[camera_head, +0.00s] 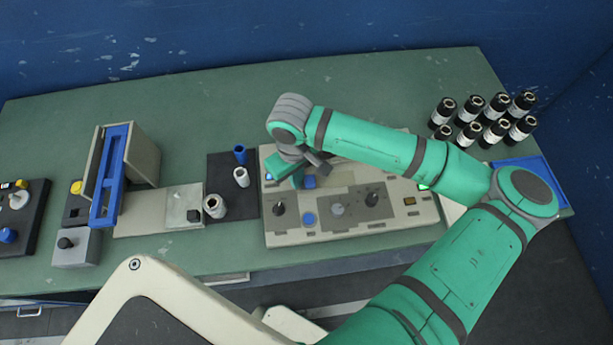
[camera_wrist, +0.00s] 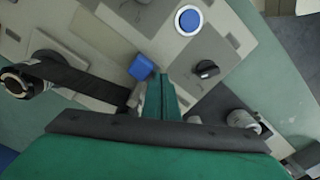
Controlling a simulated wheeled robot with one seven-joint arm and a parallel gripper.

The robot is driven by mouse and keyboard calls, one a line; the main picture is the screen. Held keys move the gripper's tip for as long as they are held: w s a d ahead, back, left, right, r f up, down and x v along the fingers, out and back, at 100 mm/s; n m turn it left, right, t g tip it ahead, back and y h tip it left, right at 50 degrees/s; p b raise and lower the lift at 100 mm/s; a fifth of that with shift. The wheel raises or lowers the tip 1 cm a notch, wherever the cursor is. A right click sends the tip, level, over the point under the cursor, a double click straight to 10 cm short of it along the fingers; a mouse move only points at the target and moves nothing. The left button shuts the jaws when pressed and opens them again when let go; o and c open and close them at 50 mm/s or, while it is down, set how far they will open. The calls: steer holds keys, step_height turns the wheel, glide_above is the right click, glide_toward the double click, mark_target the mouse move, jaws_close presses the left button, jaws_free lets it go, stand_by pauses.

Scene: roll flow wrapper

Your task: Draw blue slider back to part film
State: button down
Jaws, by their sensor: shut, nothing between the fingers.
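A small blue block, which looks like the slider (camera_head: 309,181), sits on the beige control panel (camera_head: 240,240) (camera_head: 290,238) near its upper left part. It also shows in the wrist view as a blue block (camera_wrist: 141,67) just left of my fingertips. My gripper (camera_head: 293,181) points down at the panel, left of the block. In the wrist view my gripper (camera_wrist: 163,80) is shut and empty, its green fingers side by side. I cannot tell whether they touch the block. The film is not clearly visible, and my wrist hides part of the panel.
A blue round button (camera_head: 309,219) and a black knob (camera_head: 279,208) stand near my gripper. A dark bar (camera_wrist: 75,75) lies left in the wrist view. White rolls (camera_head: 215,207) stand left of the panel. Several black bottles (camera_head: 470,108) stand at the back right.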

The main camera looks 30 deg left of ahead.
steer(key=shift+d, duration=0.1)
steer(key=shift+w+d, duration=1.05)
steer(key=shift+d, duration=0.3)
steer(key=shift+w+d, duration=1)
steer(key=shift+d, duration=0.3)
steer(key=shift+w+d, duration=1.05)
steer(key=shift+d, duration=0.3)
steer(key=shift+a, duration=0.1)
steer(key=shift+s+a, duration=0.35)
steer(key=shift+a, duration=0.1)
steer(key=shift+r, duration=0.15)
step_height(320, 180, up, 8)
steer(key=shift+f, duration=0.2)
